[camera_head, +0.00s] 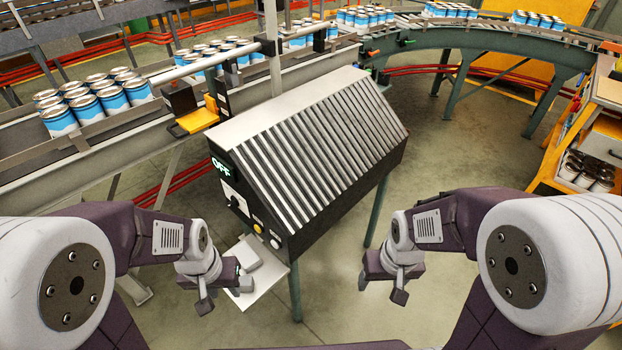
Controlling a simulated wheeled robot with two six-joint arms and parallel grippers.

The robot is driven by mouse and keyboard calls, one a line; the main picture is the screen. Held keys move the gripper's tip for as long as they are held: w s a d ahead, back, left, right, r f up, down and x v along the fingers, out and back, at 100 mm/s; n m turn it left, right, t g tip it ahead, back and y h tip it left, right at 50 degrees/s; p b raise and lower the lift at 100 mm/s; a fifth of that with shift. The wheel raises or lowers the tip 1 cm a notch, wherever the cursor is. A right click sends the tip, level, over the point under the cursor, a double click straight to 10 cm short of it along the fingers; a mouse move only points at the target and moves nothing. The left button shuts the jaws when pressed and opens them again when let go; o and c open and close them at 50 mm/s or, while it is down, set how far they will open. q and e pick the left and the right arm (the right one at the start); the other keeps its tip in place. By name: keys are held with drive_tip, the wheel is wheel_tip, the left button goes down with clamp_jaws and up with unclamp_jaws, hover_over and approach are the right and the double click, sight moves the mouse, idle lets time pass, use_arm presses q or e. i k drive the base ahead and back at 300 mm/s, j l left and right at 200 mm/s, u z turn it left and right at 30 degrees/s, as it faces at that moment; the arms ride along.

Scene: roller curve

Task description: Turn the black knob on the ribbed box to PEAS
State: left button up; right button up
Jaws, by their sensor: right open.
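The ribbed box (311,150) stands in the middle, with a sloping top of dark metal ribs. Its narrow dark front panel faces the lower left. A small display (221,167) on that panel reads OFF in green. The black knob (236,203) appears below it on a pale plate, small and seen at a steep angle; its pointer and labels cannot be read. My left gripper (220,291) hangs below and left of the panel, apart from the knob; its jaw gap is unclear. My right gripper (382,286) is open and empty, right of the box.
Round buttons (257,229) sit on the panel below the knob. A white shelf (262,284) with grey blocks juts out under the panel, close to my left gripper. A conveyor with blue-and-white cans (97,108) runs behind. An orange cart (547,172) stands at right. Floor between is clear.

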sight(235, 201)
drive_tip(key=i+j+u, duration=0.2)
drive_tip(key=u, duration=0.2)
drive_tip(key=i+j+u, duration=0.2)
drive_tip(key=u, duration=0.2)
drive_tip(key=i+j+u, duration=0.2)
drive_tip(key=u, duration=0.2)
